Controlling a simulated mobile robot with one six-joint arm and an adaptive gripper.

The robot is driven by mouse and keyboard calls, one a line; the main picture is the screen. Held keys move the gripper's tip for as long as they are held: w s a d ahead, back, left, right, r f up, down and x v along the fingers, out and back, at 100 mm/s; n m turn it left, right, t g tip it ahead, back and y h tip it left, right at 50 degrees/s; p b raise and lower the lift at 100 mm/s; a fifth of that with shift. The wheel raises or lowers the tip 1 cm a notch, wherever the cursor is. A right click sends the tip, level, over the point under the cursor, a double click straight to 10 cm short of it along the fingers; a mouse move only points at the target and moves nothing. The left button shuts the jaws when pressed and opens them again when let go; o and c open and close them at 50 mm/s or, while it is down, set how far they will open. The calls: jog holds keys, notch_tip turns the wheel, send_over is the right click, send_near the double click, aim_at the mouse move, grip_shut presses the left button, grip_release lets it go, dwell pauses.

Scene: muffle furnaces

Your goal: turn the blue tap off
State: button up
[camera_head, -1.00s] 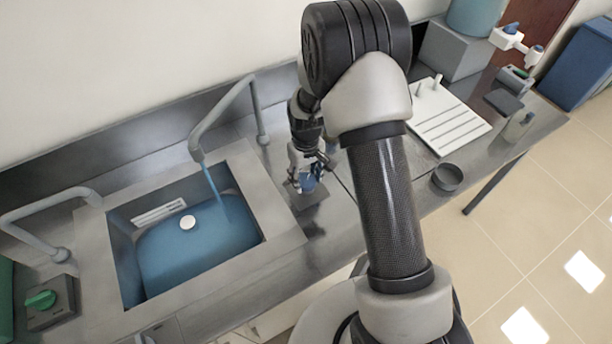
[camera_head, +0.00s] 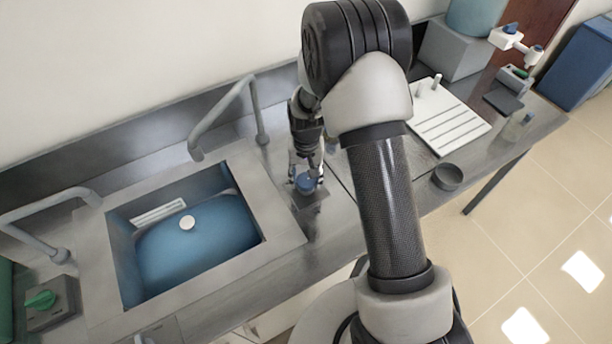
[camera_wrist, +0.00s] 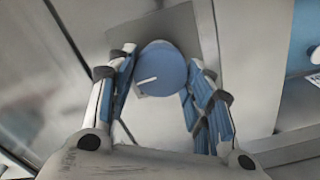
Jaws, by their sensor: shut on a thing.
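The blue tap knob (camera_head: 305,183) sits on a grey plate on the counter, right of the sink. In the wrist view the round blue knob (camera_wrist: 161,68) shows a white mark pointing left and slightly down. My gripper (camera_head: 306,176) is over the knob, and in the wrist view its two blue-padded fingers (camera_wrist: 158,82) stand on either side, shut on it. The grey spout (camera_head: 222,118) beside the knob reaches over the sink (camera_head: 282,228), and no water stream shows under it. Blue water lies in the basin.
A green knob (camera_head: 40,300) and a second spout (camera_head: 45,220) are at the sink's left. A white rack (camera_head: 450,118), a dark round dish (camera_head: 447,178) and a small bottle (camera_head: 518,126) stand on the counter to the right. A wall runs behind.

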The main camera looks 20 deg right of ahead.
aim_at(306, 179)
jog(key=shift+m, duration=0.4)
jog(key=o, duration=1)
jog(key=shift+o, duration=0.2)
notch_tip(306, 179, up, 12)
dwell(0.5)
